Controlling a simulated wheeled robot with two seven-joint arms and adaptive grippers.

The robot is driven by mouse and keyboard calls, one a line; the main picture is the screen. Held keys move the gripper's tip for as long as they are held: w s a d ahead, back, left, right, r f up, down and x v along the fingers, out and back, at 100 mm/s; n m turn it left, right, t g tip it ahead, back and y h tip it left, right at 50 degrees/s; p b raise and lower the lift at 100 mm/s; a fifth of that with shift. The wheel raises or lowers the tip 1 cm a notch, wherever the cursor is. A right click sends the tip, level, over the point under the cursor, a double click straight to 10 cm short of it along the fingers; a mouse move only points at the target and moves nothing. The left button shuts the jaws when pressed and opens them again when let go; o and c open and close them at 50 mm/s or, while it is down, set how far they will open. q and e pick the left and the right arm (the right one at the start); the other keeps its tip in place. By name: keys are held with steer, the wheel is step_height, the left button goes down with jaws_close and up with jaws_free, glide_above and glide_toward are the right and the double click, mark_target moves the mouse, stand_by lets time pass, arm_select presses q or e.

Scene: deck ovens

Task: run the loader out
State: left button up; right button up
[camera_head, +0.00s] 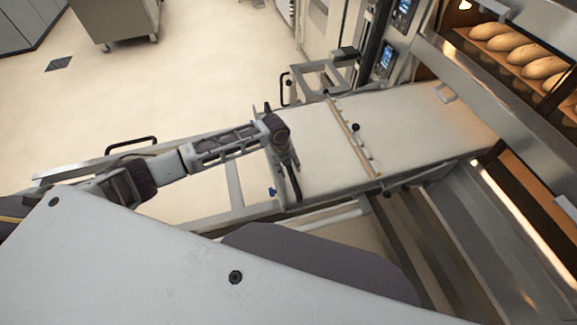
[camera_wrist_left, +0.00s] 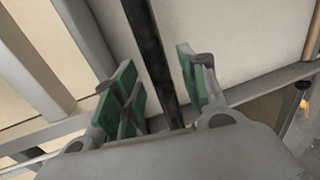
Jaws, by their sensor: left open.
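The loader (camera_head: 315,135) is a long, cream-coloured belt on a grey frame, and no bread shows on it. Its right end reaches the oven front. A crossbar (camera_head: 352,137) with a dark knob lies across the belt. My left gripper (camera_head: 290,178) is at the loader's near left end. In the left wrist view, the left gripper (camera_wrist_left: 160,85) is open, its green-padded fingers on either side of a dark bar (camera_wrist_left: 150,45). The bar stands between the fingers with gaps visible. My right gripper is not in view.
The deck oven (camera_head: 490,85) stands at the right, with several loaves (camera_head: 520,50) in a lit upper deck. Control screens (camera_head: 386,57) are behind the loader. A steel cabinet (camera_head: 115,18) stands at the back left. The floor (camera_head: 190,75) between is clear.

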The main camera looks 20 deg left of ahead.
arm_select(q)
jaws_close()
stand_by(0.3)
steer(key=shift+a, duration=0.15)
